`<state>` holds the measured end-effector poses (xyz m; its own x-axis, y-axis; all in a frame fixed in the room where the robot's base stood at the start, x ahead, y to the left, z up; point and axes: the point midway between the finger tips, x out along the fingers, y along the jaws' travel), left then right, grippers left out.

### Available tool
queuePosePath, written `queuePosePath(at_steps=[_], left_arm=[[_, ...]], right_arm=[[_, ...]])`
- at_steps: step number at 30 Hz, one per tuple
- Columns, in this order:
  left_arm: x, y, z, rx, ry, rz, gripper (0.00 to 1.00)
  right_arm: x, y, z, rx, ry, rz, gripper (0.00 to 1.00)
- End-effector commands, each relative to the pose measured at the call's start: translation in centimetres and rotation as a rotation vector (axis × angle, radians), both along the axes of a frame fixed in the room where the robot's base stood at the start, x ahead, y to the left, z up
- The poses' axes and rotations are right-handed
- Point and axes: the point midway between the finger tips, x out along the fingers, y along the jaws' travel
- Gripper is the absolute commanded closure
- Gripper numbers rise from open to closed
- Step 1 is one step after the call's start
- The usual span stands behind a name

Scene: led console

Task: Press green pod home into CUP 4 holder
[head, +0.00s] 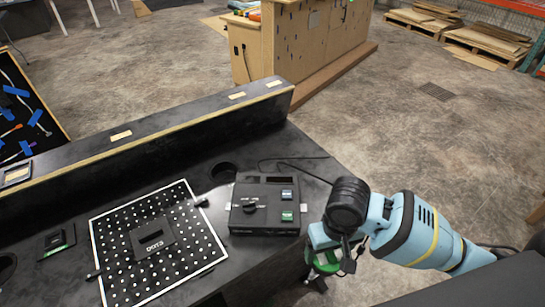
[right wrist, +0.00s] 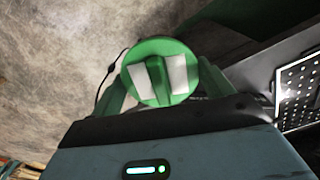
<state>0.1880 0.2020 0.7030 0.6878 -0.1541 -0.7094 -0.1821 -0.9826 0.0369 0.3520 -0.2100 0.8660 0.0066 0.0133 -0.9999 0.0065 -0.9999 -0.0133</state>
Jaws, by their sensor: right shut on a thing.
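My right gripper (head: 322,262) is in the head view, beside the right edge of the dark table. It is shut on the green pod (head: 326,268), which my arm partly hides there. In the right wrist view the green pod (right wrist: 160,72) shows as a round green disc with a raised bar and two white patches, between the two green fingers of my right gripper (right wrist: 163,88). The pod is held away from the table top. I cannot make out a CUP 4 label or tell which thing is its holder. My left gripper is not in view.
A black control box (head: 265,218) with a knob and blue and green buttons stands on the table (head: 203,253). A white-dotted board (head: 120,270) lies left of it. A round opening (head: 223,172) is behind. A long raised ledge (head: 150,131) runs along the back.

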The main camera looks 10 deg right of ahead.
Motion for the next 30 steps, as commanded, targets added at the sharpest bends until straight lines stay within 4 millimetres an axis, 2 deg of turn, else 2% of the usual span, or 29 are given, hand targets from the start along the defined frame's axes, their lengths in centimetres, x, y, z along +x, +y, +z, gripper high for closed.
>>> queuePosePath(at_steps=[1, 6, 13, 19, 30], left_arm=[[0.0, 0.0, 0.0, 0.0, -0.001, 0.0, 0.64], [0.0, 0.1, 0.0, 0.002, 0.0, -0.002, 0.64], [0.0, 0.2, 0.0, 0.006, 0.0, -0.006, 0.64], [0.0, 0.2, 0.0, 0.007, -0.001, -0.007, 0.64], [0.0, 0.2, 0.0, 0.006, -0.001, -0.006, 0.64]], right_arm=[[0.9, 0.0, 1.5, 0.001, -0.015, 0.005, 0.41], [2.3, 0.1, 6.1, 0.005, -0.018, 0.009, 0.41], [2.9, -0.2, 10.9, -0.007, -0.005, 0.0, 0.41], [2.8, -0.4, 12.6, -0.013, 0.004, -0.006, 0.41], [2.8, -0.4, 12.7, -0.013, 0.006, -0.007, 0.41]])
